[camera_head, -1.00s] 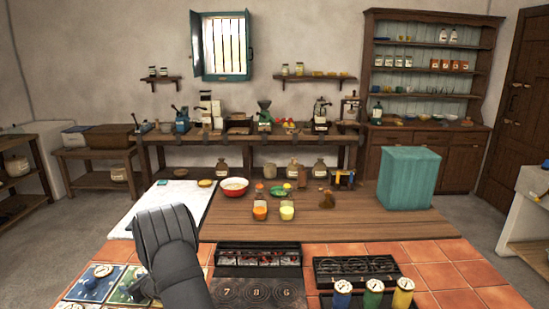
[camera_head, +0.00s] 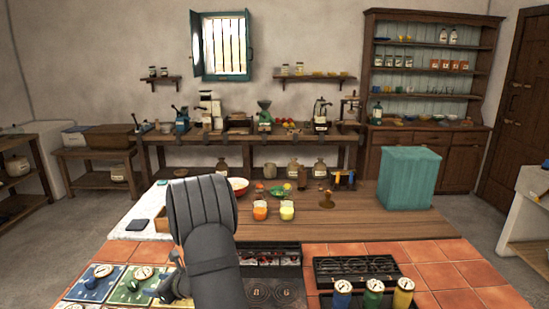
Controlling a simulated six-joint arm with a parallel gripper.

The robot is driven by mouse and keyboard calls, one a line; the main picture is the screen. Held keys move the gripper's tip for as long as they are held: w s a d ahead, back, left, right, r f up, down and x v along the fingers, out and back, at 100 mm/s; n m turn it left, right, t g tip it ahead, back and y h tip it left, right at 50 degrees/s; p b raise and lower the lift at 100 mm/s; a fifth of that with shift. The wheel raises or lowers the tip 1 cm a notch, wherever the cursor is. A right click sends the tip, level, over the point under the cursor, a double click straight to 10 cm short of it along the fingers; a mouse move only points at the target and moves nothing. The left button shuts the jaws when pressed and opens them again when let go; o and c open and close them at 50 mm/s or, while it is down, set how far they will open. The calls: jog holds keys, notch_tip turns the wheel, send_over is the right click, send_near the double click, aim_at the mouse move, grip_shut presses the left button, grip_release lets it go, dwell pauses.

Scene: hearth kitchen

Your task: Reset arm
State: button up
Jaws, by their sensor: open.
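My dark grey arm rises from the bottom edge, left of centre. Its thick rounded upper link stands in front of the counter's left part. My gripper cannot be made out; the arm's far end is hidden behind this link or out of view.
An orange cup (camera_head: 260,211) and a yellow cup (camera_head: 287,211) stand on the wooden counter (camera_head: 390,226). A teal covered box (camera_head: 409,178) is at right. Several bottle-like gauges, including a green one (camera_head: 373,295), stand at the front right. The counter's front right is clear.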

jog(key=shift+s+a+f+m+t, duration=0.2)
jog(key=shift+s+a+m+t, duration=0.2)
jog(key=shift+a+m+t, duration=0.25)
dwell(0.3)
dwell(1.6)
